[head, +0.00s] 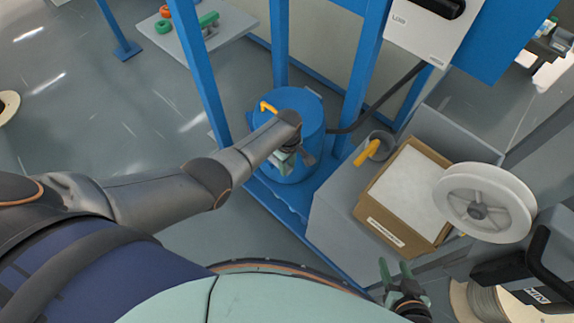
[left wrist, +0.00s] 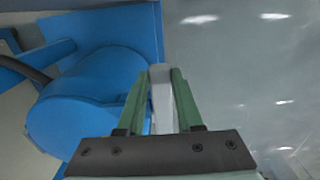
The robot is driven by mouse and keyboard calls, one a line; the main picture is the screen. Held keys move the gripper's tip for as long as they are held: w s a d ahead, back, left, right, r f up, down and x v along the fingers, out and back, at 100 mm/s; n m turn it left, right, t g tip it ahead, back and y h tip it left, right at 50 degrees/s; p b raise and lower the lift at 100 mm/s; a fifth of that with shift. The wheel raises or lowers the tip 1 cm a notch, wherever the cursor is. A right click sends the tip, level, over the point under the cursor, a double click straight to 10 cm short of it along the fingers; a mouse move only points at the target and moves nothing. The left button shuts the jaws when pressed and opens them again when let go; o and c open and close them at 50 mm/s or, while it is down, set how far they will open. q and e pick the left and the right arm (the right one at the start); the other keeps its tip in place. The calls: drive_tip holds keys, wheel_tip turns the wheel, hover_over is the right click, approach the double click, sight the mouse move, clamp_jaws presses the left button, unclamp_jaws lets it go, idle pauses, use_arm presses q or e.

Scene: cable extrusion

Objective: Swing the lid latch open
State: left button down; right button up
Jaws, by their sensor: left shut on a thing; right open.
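The blue drum (head: 306,112) stands inside the blue frame, with a yellow handle (head: 268,107) on its lid. It also shows at the left of the left wrist view (left wrist: 85,110). My left gripper (head: 287,165) is at the drum's near side, where my arm hides part of the lid and drum. In the left wrist view its green fingers (left wrist: 158,95) are shut on the lid latch (left wrist: 163,105), a pale grey bar beside the drum. My right gripper (head: 396,271) is open and empty at the bottom, away from the drum.
A grey bench (head: 330,215) right of the drum carries an open cardboard box (head: 375,222), a grey cup with a yellow handle (head: 378,147) and a white spool (head: 485,202). Blue frame posts (head: 279,45) stand close around the drum. A dark hose (head: 385,105) runs beside it.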

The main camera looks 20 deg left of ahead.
use_arm(q)
drive_tip(key=c, duration=0.6)
unclamp_jaws()
drive_tip(key=shift+o, duration=0.2)
wheel_tip(320, 180, up, 13)
drive_tip(key=p, duration=0.5)
drive_tip(key=shift+f, duration=0.2)
